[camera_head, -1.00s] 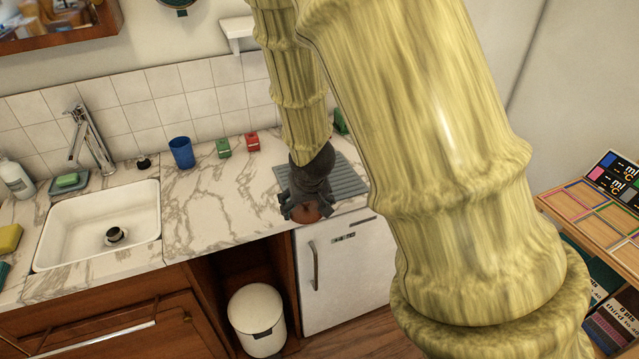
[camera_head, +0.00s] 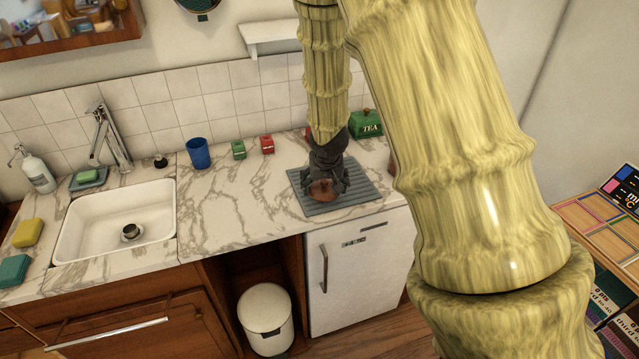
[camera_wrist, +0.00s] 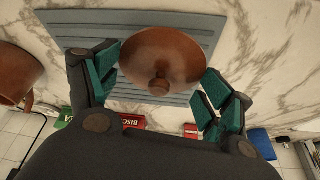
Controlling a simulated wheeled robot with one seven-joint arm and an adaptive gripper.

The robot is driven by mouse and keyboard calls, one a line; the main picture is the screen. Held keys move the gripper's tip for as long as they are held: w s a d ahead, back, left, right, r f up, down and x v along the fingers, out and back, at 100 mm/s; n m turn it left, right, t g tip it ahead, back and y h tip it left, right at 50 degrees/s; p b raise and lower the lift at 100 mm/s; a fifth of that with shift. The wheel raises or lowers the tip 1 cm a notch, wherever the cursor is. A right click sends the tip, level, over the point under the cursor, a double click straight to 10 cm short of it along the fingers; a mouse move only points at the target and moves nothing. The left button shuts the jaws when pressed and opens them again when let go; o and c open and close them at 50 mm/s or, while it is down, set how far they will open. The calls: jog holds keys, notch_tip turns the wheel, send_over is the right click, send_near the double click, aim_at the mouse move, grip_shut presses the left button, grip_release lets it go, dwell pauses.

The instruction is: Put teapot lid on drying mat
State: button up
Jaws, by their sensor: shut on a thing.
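The brown teapot lid (camera_head: 322,190) is between the fingers of my gripper (camera_head: 326,183), over the grey ribbed drying mat (camera_head: 355,197). In the wrist view the lid (camera_wrist: 165,55) has its round knob toward the camera, and the teal pads of my gripper (camera_wrist: 160,75) flank it on both sides. The mat (camera_wrist: 75,28) shows behind it. I cannot tell whether the lid touches the mat. A brown rounded vessel (camera_wrist: 18,72), perhaps the teapot, is cut off at the left edge of the wrist view.
A green TEA tin (camera_head: 367,124) stands behind the mat. A red tin (camera_head: 267,144), a green tin (camera_head: 238,149) and a blue cup (camera_head: 198,153) stand toward the back wall. A white sink (camera_head: 118,222) is at left. Marble counter (camera_head: 245,205) is clear left of the mat.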

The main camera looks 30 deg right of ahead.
aim_at(320, 184)
jog(key=shift+w+d+p, duration=0.15)
jog(key=shift+w+p, duration=0.05)
jog(key=shift+w, duration=0.55)
jog(key=shift+w+d+p, duration=0.1)
jog(key=shift+w+p, duration=0.05)
jog(key=shift+w, duration=0.55)
jog(key=shift+w+f, duration=0.15)
jog(key=shift+f, duration=0.15)
jog(key=shift+f+p, duration=0.45)
jog(key=shift+f, duration=1.15)
jog(key=shift+f, duration=0.15)
jog(key=o, duration=1)
jog(key=shift+c, duration=0.2)
jog(key=shift+b+v, duration=0.7)
jog(key=shift+v, duration=5.45)
